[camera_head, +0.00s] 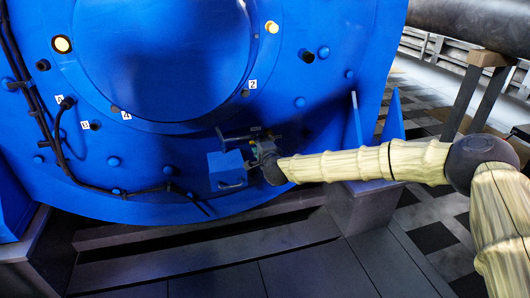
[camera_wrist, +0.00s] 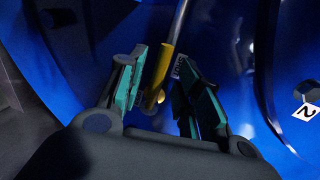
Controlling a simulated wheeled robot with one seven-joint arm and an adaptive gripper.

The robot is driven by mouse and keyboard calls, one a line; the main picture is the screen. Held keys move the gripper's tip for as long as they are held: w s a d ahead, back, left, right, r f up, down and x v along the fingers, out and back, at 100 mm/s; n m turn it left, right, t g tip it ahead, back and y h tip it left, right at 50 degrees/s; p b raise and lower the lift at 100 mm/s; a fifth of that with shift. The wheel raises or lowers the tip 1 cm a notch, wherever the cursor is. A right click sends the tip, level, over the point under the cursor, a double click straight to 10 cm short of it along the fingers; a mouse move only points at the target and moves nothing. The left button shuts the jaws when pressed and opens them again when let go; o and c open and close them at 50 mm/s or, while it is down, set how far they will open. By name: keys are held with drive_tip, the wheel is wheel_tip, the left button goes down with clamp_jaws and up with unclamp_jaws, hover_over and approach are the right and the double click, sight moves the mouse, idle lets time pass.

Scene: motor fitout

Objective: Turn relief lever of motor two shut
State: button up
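The blue motor (camera_head: 350,45) fills the left and middle of the head view. My gripper (camera_wrist: 162,60) is low on its face, beside small metal fittings (camera_head: 235,138). In the wrist view the gripper is open, with teal pads on both fingers. A lever-like part with a yellow sleeve (camera_wrist: 160,72) and a grey metal rod (camera_wrist: 179,22) lies between the fingers, tilted. A narrow gap shows on its left; whether the right finger touches it I cannot tell. A small label (camera_wrist: 178,66) sits by the right fingertip. In the head view my wrist hides most of this spot.
A blue box with a handle (camera_head: 226,165) is just left of my gripper. A black cable (camera_head: 120,190) runs along the motor's lower left. A tag reading 2 (camera_head: 252,84) is above. A blue upright plate (camera_head: 355,122) stands to the right, behind my arm. Dark floor plates (camera_head: 310,270) lie below.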

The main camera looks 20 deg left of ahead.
drive_tip(key=v, duration=0.9)
drive_tip(key=shift+s, duration=0.1)
drive_tip(key=s+d+f+n+g+h, duration=0.1)
drive_tip(key=s+d+f+n+g, duration=0.1)
drive_tip(key=s+d+f, duration=0.6)
drive_tip(key=s+d+f+n+g+h, duration=0.15)
drive_tip(key=s+d+f, duration=0.3)
drive_tip(key=f, duration=0.65)
drive_tip(key=s+d+f+n+g+h, duration=0.1)
drive_tip(key=s+d+f+n+g, duration=0.1)
drive_tip(key=s+d+f, duration=0.6)
drive_tip(key=s+d+f+n+g+h, duration=0.25)
drive_tip(key=s+d+f, duration=0.35)
drive_tip(key=s+d, duration=0.5)
drive_tip(key=s+d+f+n+g+h, duration=0.1)
drive_tip(key=s+d+f+g+h, duration=0.15)
drive_tip(key=s+d+f, duration=0.65)
drive_tip(key=s+d+r+n+g+h, duration=0.1)
drive_tip(key=s+d+r, duration=0.1)
drive_tip(key=s+d, duration=0.35)
drive_tip(key=s+d+r+g, duration=0.1)
drive_tip(key=s+d+r, duration=0.15)
drive_tip(key=d, duration=0.55)
wheel_tip(320, 180, up, 37)
drive_tip(key=p, duration=3.6)
drive_tip(key=shift+d, duration=0.15)
